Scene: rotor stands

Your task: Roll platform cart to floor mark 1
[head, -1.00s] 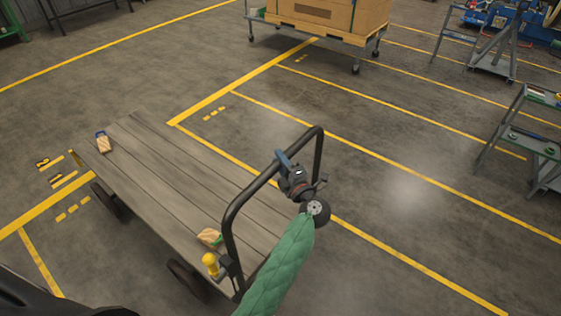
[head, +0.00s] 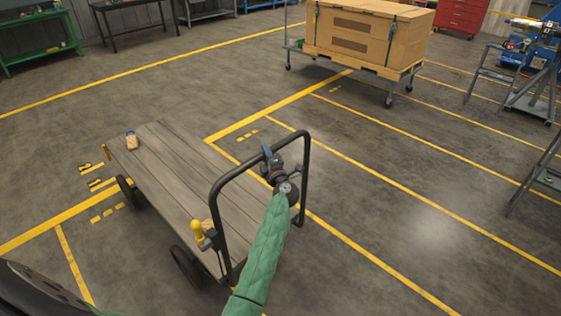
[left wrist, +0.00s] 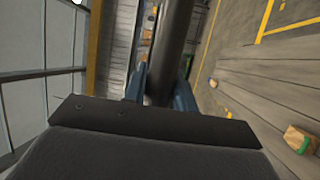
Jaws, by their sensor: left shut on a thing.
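The platform cart (head: 165,175) has a grey plank deck, dark wheels and a black tubular push handle (head: 218,205) at its near end. My left gripper (head: 268,158), on a green-sleeved arm, is shut on the handle's top bar. In the left wrist view, its blue fingers (left wrist: 160,92) stand either side of the dark bar. Yellow dashes and striped marks (head: 95,184) lie on the floor left of the cart; I cannot tell which is mark 1. My right gripper is not in view.
A large crate (head: 365,35) stands on a wheeled base at the back. Grey stands are at right, a green bench (head: 38,45) at far left. Floor around the cart is open.

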